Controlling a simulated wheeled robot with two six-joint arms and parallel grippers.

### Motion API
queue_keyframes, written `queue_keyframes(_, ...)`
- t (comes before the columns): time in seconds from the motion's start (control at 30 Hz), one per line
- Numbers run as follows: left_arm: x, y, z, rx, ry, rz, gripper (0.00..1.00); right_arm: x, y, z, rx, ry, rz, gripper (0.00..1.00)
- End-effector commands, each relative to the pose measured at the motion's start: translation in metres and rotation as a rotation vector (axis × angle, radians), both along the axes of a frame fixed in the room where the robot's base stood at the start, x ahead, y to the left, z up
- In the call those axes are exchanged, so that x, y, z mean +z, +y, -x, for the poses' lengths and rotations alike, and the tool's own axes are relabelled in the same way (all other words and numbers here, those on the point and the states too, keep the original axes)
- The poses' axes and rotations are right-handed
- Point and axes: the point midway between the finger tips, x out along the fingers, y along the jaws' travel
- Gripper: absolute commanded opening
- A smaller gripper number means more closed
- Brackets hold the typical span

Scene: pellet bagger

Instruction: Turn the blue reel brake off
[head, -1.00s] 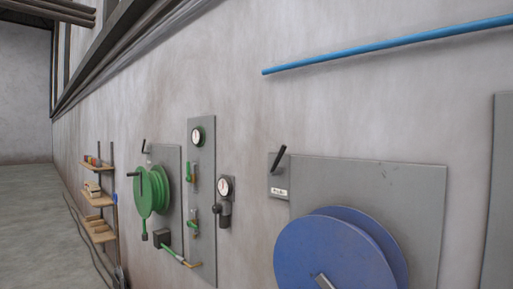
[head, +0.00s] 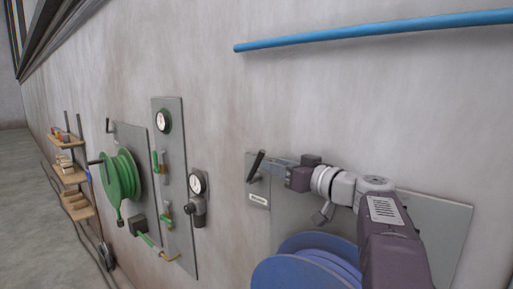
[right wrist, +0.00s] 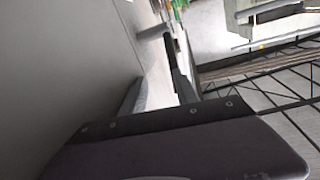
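The blue reel (head: 305,268) is at the bottom of the head view, in front of a grey wall panel (head: 440,235). Its brake lever (head: 256,164) is a black handle tilted up to the right, on a small plate with a white label (head: 258,198) at the panel's upper left corner. My right gripper (head: 274,161) reaches in from the right, just beside the lever; contact cannot be told. In the right wrist view, its fingers (right wrist: 157,92) stand apart with a gap, and a dark bar, probably the lever, shows ahead of them. My left gripper is not in view.
A green reel (head: 122,175) with its own black lever and a panel with gauges (head: 163,120) and valves stand to the left. A blue pipe (head: 370,30) runs along the wall above. Shelves (head: 72,175) stand at the far left.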

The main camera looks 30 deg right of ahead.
Motion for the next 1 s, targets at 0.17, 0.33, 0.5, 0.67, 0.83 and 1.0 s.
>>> queue_keyframes(0.17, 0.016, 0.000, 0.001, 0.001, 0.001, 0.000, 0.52, 0.005, 0.006, -0.017, 0.007, 0.002, -0.004, 0.36)
queue_keyframes(0.33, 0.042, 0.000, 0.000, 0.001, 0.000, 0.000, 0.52, 0.005, 0.014, -0.054, 0.007, 0.005, -0.005, 0.36)
queue_keyframes(0.5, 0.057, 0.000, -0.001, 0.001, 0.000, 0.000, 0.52, 0.003, 0.020, -0.080, 0.006, 0.004, -0.002, 0.36)
queue_keyframes(0.67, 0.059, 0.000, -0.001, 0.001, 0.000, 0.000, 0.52, -0.001, 0.022, -0.088, 0.004, 0.004, 0.000, 0.36)
queue_keyframes(0.83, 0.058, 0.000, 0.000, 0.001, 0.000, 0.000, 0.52, -0.002, 0.022, -0.088, 0.004, 0.003, 0.000, 0.36)
queue_keyframes(1.0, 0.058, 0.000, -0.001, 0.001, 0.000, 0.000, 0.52, -0.002, 0.022, -0.088, 0.003, 0.003, 0.000, 0.00)
